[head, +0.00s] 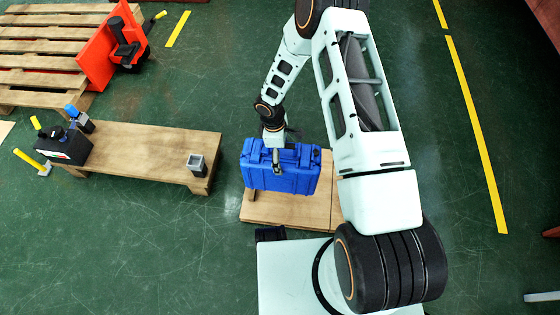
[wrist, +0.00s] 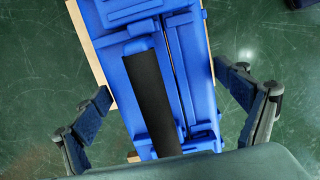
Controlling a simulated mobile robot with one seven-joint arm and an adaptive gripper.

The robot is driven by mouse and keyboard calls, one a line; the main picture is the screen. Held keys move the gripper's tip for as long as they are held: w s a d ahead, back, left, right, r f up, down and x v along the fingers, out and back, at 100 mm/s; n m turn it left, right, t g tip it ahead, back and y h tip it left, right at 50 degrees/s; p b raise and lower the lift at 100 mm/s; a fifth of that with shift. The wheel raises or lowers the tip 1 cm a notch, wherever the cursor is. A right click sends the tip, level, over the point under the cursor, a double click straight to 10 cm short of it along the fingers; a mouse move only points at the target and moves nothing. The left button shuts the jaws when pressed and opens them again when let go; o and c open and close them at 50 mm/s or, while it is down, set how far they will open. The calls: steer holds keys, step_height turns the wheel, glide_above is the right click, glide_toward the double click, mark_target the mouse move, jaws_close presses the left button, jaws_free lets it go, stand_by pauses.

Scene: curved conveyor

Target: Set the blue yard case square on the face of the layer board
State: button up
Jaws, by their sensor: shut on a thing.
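The blue yard case (head: 300,178) is in my gripper (head: 276,158), upright with its black handle on top. The case also fills the middle of the wrist view (wrist: 190,75), where the fingers of my gripper (wrist: 163,85) stand on either side of it. The layer board (head: 285,210) is a pale wooden board on the floor under the case. Its edges show past the case in the wrist view (wrist: 93,50). The case hides much of the board, and I cannot tell whether the two touch.
A low wooden bench (head: 140,150) stands to the left, with a black device (head: 68,146) and a small grey square cup (head: 197,164) on it. A wooden pallet (head: 45,50) and an orange pallet truck (head: 108,50) are at the back left. Green floor lies clear between.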

steer(key=w+d+f+b, duration=0.4)
steer(key=d+f, duration=0.5)
steer(key=f, duration=0.2)
steer(key=shift+d, duration=0.25)
steer(key=shift+f, duration=0.1)
steer(key=shift+f, duration=0.15)
steer(key=o, duration=1.8)
steer(key=shift+s, duration=0.15)
steer(key=shift+o, duration=0.2)
